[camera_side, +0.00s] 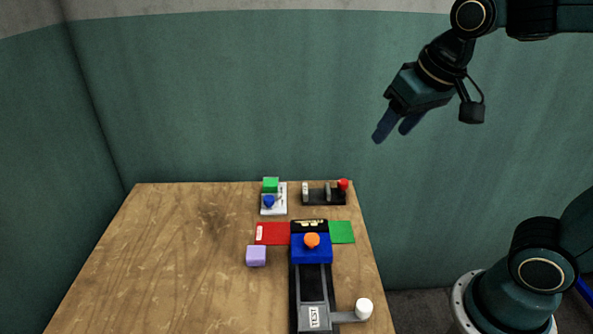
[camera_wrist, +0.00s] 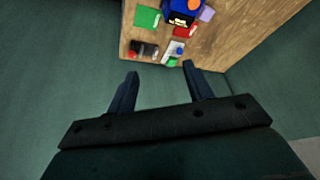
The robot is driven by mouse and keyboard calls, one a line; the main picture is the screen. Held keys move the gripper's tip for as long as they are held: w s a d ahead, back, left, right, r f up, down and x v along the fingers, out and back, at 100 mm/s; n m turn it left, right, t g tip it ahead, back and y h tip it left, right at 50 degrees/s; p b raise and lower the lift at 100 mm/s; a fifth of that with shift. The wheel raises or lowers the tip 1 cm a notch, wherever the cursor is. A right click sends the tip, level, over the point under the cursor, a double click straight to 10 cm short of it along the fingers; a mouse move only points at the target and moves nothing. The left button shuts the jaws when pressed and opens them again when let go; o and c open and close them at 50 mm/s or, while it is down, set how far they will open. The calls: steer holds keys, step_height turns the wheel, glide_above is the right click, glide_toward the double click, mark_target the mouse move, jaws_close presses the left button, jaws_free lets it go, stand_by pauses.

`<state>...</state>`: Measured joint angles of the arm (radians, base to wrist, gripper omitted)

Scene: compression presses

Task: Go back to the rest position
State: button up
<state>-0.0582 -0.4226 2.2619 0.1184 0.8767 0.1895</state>
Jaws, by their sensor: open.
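My gripper (camera_side: 393,130) is raised high in the air, above and to the right of the wooden table (camera_side: 150,270) in the side view. Its two blue fingers are apart with nothing between them. In the wrist view my gripper (camera_wrist: 160,85) also shows its fingers spread and empty, pointing toward the table edge. A press (camera_side: 312,285) stands on the table with a blue block, an orange knob (camera_side: 311,240), a "TEST" label and a white-knobbed handle (camera_side: 363,308).
A red pad (camera_side: 272,233) and green pad (camera_side: 342,232) flank the press. A lilac cube (camera_side: 256,256) sits to its left. Behind are a white device (camera_side: 279,207) with a blue knob, a green cube (camera_side: 270,185), and a black device (camera_side: 320,197) with a red knob. The table's left is bare.

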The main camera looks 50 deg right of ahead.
steer(key=s+f+n, duration=0.2)
steer(key=s, duration=0.7)
steer(key=shift+a+f+n+t+y, duration=0.25)
steer(key=shift+a+n+t+y, duration=0.05)
steer(key=shift+a+n+t, duration=0.1)
